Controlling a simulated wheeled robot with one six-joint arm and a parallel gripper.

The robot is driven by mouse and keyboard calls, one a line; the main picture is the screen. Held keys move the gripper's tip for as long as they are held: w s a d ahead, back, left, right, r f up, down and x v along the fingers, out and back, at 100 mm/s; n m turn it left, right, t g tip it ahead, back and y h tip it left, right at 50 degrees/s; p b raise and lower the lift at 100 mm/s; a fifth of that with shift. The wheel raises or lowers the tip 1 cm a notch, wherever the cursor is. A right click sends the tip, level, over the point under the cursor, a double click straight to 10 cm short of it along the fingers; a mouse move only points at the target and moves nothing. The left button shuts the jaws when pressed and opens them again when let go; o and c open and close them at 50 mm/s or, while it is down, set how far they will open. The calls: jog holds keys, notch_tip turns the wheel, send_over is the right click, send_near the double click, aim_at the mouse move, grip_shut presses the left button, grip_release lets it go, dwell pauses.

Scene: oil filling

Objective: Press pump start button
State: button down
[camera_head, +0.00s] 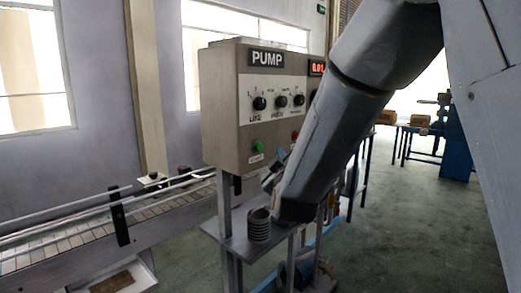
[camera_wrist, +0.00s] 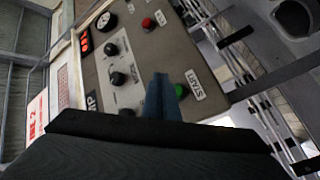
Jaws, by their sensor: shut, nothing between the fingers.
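The pump control box (camera_head: 222,110) is grey-brown, with a PUMP label at its top. Its green start button (camera_head: 259,147) sits low on the front panel, above a small label. In the wrist view the green button (camera_wrist: 181,90) lies beside the START label (camera_wrist: 195,84). My gripper (camera_head: 278,164) is below and right of the button in the head view, partly hidden by my arm. In the wrist view my gripper (camera_wrist: 161,84) shows as blue fingers, shut and empty, their tips just left of the button. I cannot tell the gap in depth to the panel.
The panel has several black knobs (camera_head: 281,101), a red display (camera_head: 317,68) and a red button (camera_wrist: 148,23). A ribbed grey cylinder (camera_head: 259,224) stands on a small shelf below the box. A conveyor (camera_head: 75,240) with rails runs left. Open floor (camera_head: 420,220) lies right.

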jog(key=shift+w+a, duration=0.65)
jog(key=shift+a, duration=0.2)
jog(key=shift+w+a, duration=0.65)
jog(key=shift+a, duration=0.2)
jog(key=shift+a, duration=0.1)
dwell(0.8)
jog(key=shift+w+a, duration=0.25)
jog(key=shift+w+a, duration=0.35)
jog(key=shift+a, duration=0.1)
dwell(0.9)
jog(key=shift+s+d, duration=0.1)
jog(key=shift+d, duration=0.05)
dwell(0.3)
jog(key=shift+s+d, duration=0.5)
jog(key=shift+d, duration=0.15)
jog(key=shift+s+d, duration=0.8)
jog(key=shift+d, duration=0.2)
jog(key=shift+s+d, duration=0.75)
jog(key=shift+d, duration=0.2)
